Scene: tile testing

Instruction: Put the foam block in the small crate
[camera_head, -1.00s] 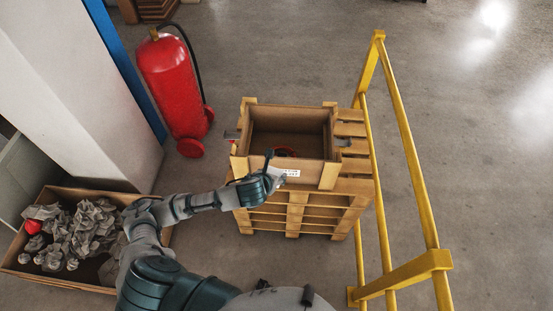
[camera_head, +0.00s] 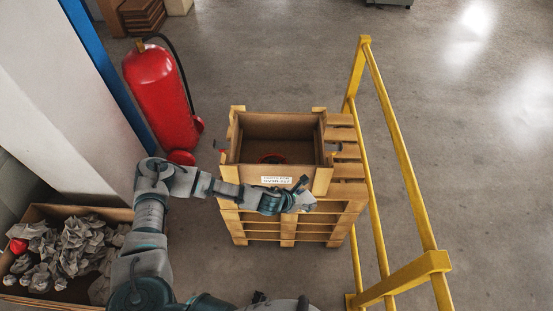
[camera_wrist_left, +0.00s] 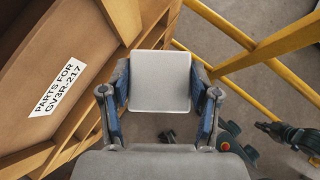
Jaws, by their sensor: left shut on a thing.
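The foam block (camera_wrist_left: 160,82) is a pale grey block with a flat face towards the left wrist camera. My left gripper (camera_wrist_left: 160,98) is shut on it, with one blue-padded finger on each side. In the head view my left gripper (camera_head: 299,195) is at the crate's front right, near its front wall. The block is small and hard to make out there. The small crate (camera_head: 322,178) is an open wooden box on stacked pallets, with a white label on its front. In the wrist view the labelled crate wall (camera_wrist_left: 85,55) is left of the block.
A yellow railing (camera_head: 398,160) stands right of the pallets (camera_head: 345,195). A red fire extinguisher (camera_head: 160,98) stands at the left by a pillar (camera_head: 75,90). A box (camera_head: 110,215) with crumpled grey paper and a red item is at lower left. The floor behind the crate is clear.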

